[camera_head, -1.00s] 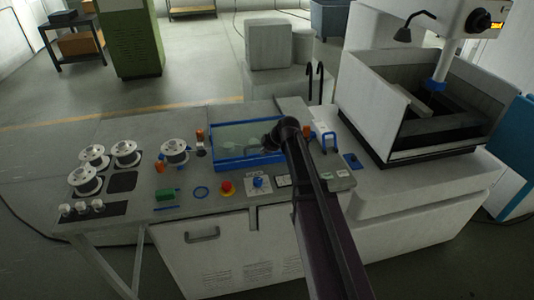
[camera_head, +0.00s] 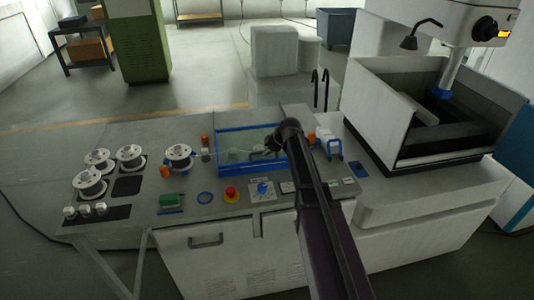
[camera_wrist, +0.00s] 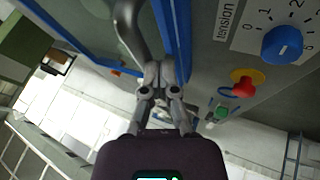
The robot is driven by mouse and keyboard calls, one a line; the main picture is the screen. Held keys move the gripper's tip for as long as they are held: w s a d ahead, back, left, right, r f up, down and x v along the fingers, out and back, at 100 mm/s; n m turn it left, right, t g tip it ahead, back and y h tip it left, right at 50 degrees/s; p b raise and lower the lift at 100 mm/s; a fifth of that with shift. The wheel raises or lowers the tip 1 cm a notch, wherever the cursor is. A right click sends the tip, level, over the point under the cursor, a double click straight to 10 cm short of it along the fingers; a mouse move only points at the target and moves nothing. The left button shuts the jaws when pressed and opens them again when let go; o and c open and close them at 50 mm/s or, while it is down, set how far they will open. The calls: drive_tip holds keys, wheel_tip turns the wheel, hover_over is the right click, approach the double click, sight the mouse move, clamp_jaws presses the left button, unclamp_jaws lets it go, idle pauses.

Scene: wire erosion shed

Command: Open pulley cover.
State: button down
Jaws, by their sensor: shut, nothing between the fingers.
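The pulley cover (camera_head: 233,150) is a see-through panel in a blue frame on the bench top, left of my arm in the head view. Pale parts show faintly through it. In the wrist view its blue frame (camera_wrist: 172,42) runs beside my fingers. A grey curved bar (camera_wrist: 128,24), which looks like a handle, reaches down close to my fingertips; I cannot tell whether they touch. My gripper (camera_wrist: 158,72) is shut and empty. In the head view my gripper (camera_head: 266,143) is over the right part of the cover, partly hidden by my arm.
A red stop button (camera_head: 231,194) and a blue knob (camera_head: 262,187) sit in front of the cover. Wire spools (camera_head: 179,157) stand to the left.

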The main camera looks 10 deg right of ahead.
hover_over(257, 130)
drive_tip(key=shift+w+a+r, duration=0.1)
drive_tip(key=shift+w+a, duration=0.05)
drive_tip(key=shift+w, duration=0.15)
idle(0.4)
drive_tip(key=shift+s, duration=0.1)
drive_tip(key=shift+s, duration=0.4)
drive_tip(key=s+r+p, duration=0.1)
drive_tip(key=s, duration=0.1)
drive_tip(key=s+r+p, duration=0.1)
drive_tip(key=shift+s+r, duration=0.1)
drive_tip(key=shift+s, duration=0.3)
drive_tip(key=shift+s+d+r+p, duration=0.2)
drive_tip(key=shift+d+r+p, duration=0.3)
drive_tip(key=shift+p, duration=0.25)
drive_tip(key=p+v, duration=0.5)
drive_tip(key=v, duration=0.2)
drive_tip(key=shift+p, duration=0.4)
drive_tip(key=shift+s+d, duration=0.1)
drive_tip(key=shift+s, duration=0.05)
